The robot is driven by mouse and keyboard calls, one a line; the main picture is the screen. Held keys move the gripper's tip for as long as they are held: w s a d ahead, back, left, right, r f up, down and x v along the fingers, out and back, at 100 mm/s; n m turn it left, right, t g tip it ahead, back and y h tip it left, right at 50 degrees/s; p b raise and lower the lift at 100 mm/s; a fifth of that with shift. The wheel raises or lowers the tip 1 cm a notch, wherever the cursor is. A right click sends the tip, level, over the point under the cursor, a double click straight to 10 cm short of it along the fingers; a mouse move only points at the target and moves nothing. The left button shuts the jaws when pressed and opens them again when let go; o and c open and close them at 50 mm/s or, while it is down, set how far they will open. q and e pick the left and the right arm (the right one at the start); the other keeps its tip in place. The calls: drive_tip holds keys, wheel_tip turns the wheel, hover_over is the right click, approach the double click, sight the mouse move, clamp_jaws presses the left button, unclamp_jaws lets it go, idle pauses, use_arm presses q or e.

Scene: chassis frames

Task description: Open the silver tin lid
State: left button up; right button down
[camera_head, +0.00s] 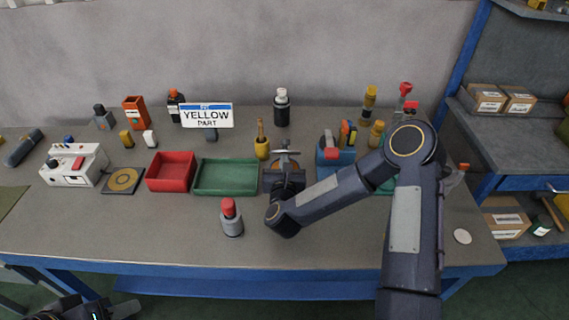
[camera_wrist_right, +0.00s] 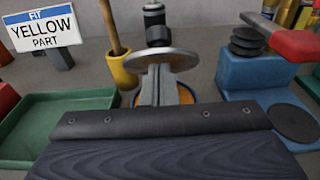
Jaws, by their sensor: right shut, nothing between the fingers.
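The silver lid (camera_wrist_right: 178,60) is a round disc with what looks like a black knob on top, in the middle of the right wrist view. It stands above an orange-brown round part (camera_wrist_right: 187,95), mostly hidden by my fingers; whether they touch is unclear. In the head view the lid (camera_head: 286,152) shows small, just beyond my right gripper (camera_head: 285,168). My right gripper is shut and empty, its fingertips (camera_wrist_right: 158,82) just below the lid's near edge; contact cannot be told. My left gripper (camera_head: 95,308) is partly visible at the bottom left, away from the table top.
A green tray (camera_head: 226,189) and red tray (camera_head: 171,185) lie left of the tin. A yellow pot with a stick (camera_head: 262,148) stands behind-left, a blue holder (camera_head: 330,154) close on the right. A red-capped grey bottle (camera_head: 231,222) stands in front-left. The front table strip is mostly clear.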

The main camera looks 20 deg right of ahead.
sight(285, 141)
drive_tip(key=shift+w+d+r+g+p, duration=0.1)
drive_tip(key=shift+w+r+g+p, duration=0.15)
drive_tip(key=shift+r+g+p, duration=0.25)
drive_tip(key=shift+w+d+r+g+p, duration=0.1)
drive_tip(key=shift+w+r+g+p, duration=0.2)
drive_tip(key=shift+r+p, duration=0.3)
drive_tip(key=shift+w+r+g+y+p, duration=0.2)
drive_tip(key=shift+g+y+p, duration=0.1)
drive_tip(key=shift+g+p, duration=0.1)
drive_tip(key=shift+w+d+r+g, duration=0.15)
drive_tip(key=shift+w+g, duration=0.05)
drive_tip(key=shift+g, duration=0.2)
drive_tip(key=shift+w, duration=0.25)
drive_tip(key=shift+w+d+r+b, duration=0.2)
drive_tip(key=shift+w+r+b, duration=0.1)
drive_tip(key=shift+w+b, duration=0.6)
drive_tip(key=shift+w+d+r+b, duration=0.2)
drive_tip(key=shift+w+r+b, duration=0.25)
drive_tip(key=shift+b, duration=0.35)
drive_tip(key=shift+w, duration=0.1)
